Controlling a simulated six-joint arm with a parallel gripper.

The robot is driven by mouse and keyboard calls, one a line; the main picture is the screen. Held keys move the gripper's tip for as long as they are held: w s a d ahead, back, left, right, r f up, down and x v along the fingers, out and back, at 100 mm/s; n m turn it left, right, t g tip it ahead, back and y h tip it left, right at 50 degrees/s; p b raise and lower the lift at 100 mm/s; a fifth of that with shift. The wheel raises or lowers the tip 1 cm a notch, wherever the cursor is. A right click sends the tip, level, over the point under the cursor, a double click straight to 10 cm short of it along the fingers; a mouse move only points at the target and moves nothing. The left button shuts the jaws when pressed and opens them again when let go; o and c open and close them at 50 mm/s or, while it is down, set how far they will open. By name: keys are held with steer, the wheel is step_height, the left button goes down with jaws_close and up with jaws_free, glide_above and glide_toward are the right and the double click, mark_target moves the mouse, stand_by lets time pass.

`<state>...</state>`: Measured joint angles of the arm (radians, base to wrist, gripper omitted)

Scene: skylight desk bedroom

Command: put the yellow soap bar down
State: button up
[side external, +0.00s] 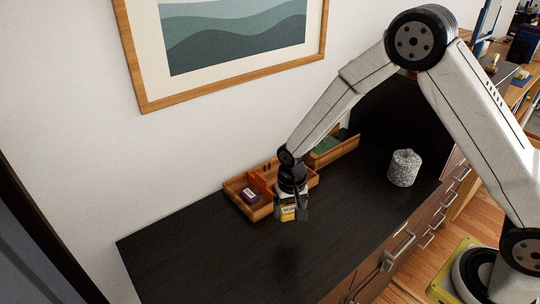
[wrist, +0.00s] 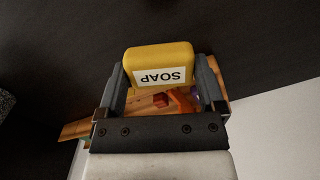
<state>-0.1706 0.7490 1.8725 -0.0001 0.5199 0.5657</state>
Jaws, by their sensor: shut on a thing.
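The yellow soap bar (wrist: 158,58) has a white label reading SOAP and is held between the two fingers of my gripper (wrist: 166,84) in the wrist view. In the side external view my gripper (side external: 289,208) points down over the black dresser top (side external: 215,255), with the soap bar (side external: 288,213) between its fingers. The soap appears to be above the surface, in front of the wooden tray (side external: 262,212); the exact height is hard to tell. My gripper hides part of the tray.
The wooden tray holds a dark purple box (side external: 250,195) and orange-red items. Another wooden box (side external: 342,152) with something green stands behind to the right. A speckled grey lidded jar (side external: 404,168) stands at the right. The dresser's left and front areas are clear.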

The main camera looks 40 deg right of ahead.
steer(key=s+d+r, duration=0.1)
steer(key=s+r, duration=0.3)
steer(key=s, duration=0.5)
steer(key=shift+s+d+r, duration=0.15)
steer(key=shift+s+r, duration=0.1)
steer(key=shift+r, duration=0.05)
steer(key=shift+w, duration=0.1)
steer(key=w+d+r+m, duration=0.1)
steer(key=w+d+m, duration=1.2)
steer(key=d, duration=0.1)
steer(key=shift+w, duration=0.15)
